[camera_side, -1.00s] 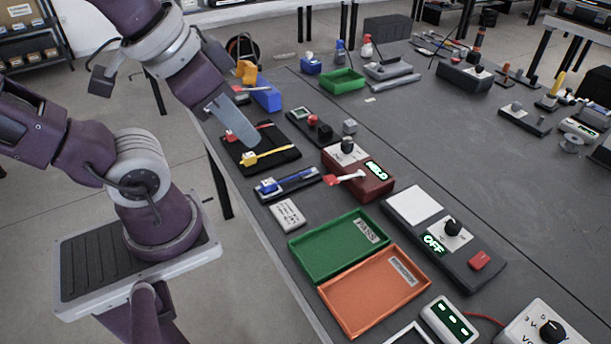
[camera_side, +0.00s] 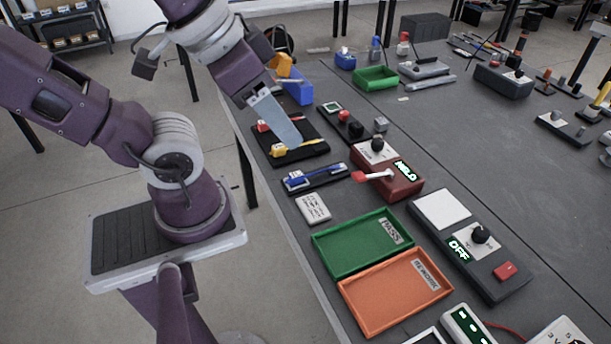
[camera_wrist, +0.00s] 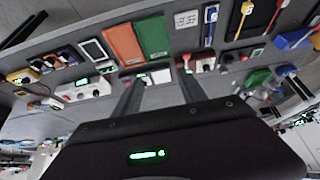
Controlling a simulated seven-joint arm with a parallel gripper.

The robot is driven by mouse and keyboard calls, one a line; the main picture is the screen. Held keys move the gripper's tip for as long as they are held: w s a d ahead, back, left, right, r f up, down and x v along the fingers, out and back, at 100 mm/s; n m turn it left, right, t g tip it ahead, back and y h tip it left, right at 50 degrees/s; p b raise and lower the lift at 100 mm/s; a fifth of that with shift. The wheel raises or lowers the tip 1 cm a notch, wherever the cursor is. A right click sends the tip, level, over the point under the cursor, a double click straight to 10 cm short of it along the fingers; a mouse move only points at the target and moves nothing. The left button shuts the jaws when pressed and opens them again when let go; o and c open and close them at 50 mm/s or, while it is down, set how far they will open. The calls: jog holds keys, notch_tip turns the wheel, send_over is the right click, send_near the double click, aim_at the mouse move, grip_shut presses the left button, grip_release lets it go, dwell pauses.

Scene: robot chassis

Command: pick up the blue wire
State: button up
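In the side view only one finger shows clearly.
A yellow wire (camera_side: 301,147) and a red wire (camera_side: 262,127) lie behind the blue one. A red box (camera_side: 404,187) with a lit display stands to its right. A white card (camera_side: 313,208), a green tray (camera_side: 335,265) and an orange tray (camera_side: 365,318) lie in front.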

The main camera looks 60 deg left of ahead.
jog(key=shift+o, duration=0.6)
jog(key=m+g+y, duration=0.8)
jog(key=m+y, duration=0.1)
jog(key=m, duration=0.1)
send_near(295, 173)
jog(key=s+d+r, duration=0.4)
jog(key=d+r, duration=0.1)
jog(key=r, duration=0.3)
jog(key=a+f+m+y, duration=0.1)
jog(key=f+m, duration=0.1)
jog(key=f, duration=0.1)
jog(key=w+a+f+m+t+y, duration=0.1)
jog(key=a+f+m+y, duration=0.1)
jog(key=f+m, duration=0.1)
jog(key=a+f+m+t+y, duration=0.1)
jog(key=f+m, duration=0.1)
jog(key=f, duration=0.3)
jog(key=shift+w+a+f+m, duration=0.1)
jog(key=shift+w+a+m, duration=0.2)
jog(key=shift+w+m, duration=0.1)
jog(key=x, duration=0.7)
jog(key=shift+w+a+f, duration=0.15)
jog(key=shift+w, duration=0.15)
jog(key=shift+c, duration=0.4)
grip_shut()
